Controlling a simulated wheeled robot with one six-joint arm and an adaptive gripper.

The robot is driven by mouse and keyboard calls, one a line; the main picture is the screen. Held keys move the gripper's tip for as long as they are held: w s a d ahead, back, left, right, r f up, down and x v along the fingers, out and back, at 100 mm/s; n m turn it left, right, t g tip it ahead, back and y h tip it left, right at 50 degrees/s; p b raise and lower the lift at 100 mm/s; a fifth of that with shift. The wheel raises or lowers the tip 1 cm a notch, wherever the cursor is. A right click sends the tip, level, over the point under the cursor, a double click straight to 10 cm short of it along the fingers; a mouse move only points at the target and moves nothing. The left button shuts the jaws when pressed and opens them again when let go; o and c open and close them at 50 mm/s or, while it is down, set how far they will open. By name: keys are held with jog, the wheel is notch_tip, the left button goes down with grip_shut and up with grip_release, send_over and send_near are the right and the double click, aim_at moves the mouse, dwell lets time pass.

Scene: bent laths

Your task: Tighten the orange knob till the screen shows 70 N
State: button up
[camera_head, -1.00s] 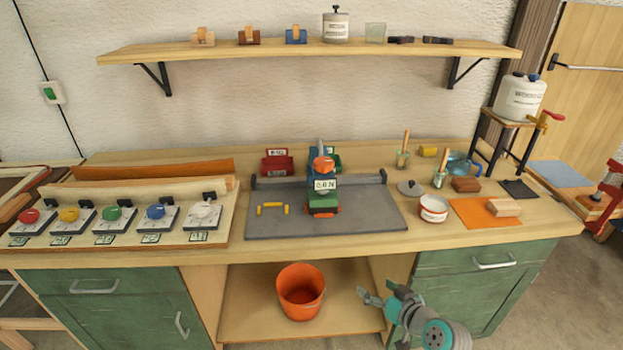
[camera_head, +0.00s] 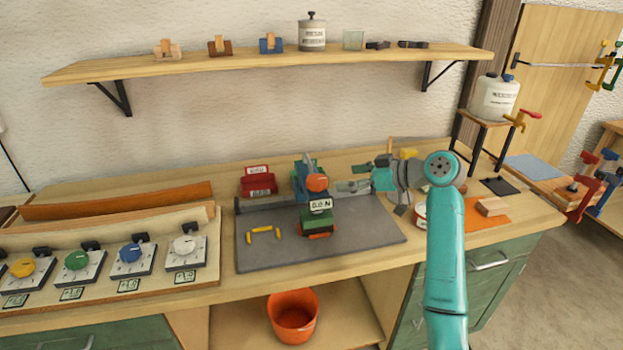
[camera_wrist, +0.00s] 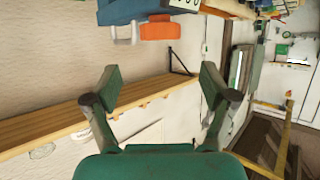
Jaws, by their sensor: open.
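Red bins (camera_head: 260,185) stand behind the plate. Yellow pieces (camera_head: 264,232) lie on it. Several dials (camera_head: 130,253) stand at the left. A shelf (camera_head: 280,60) hangs above. My arm hides part of the right bench, where a white container (camera_head: 495,97) stands on a stool.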

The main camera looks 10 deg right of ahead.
aim_at(319, 180)
jog(key=x, duration=1)
jog(key=shift+w+a+f, duration=0.1)
jog(key=shift+a+f, duration=0.05)
jog(key=c, duration=1.2)
